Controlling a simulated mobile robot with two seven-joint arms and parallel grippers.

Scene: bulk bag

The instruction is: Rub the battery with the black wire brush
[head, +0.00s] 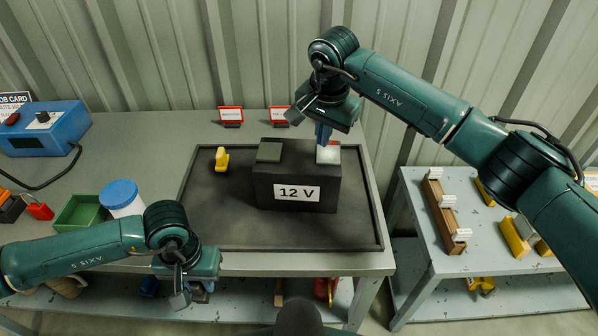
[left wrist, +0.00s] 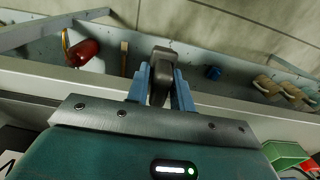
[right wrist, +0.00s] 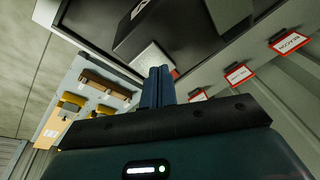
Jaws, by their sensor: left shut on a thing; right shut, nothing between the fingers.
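The battery (head: 297,185) is a dark block marked 12 V, upright on the dark tray (head: 230,238). Its top has a whitish patch (head: 328,154) at the right and a dark grey-green patch (head: 270,151) at the left. My right gripper (head: 322,138) is shut and empty, at or just above the whitish patch; contact is unclear. Its closed fingers (right wrist: 158,82) show in the right wrist view. My left gripper (left wrist: 160,80) is shut on a dark grey thing (left wrist: 163,60), off the table's front edge. No bristles show, so I cannot tell whether it is the wire brush.
A small yellow thing (head: 222,158) stands in the tray. A blue-lidded tub (head: 120,198), a green bin (head: 78,213) and a blue device (head: 45,130) are at the left. Red-framed signs (head: 231,116) stand behind. A side table (head: 480,250) at the right holds a brown rack (head: 440,205).

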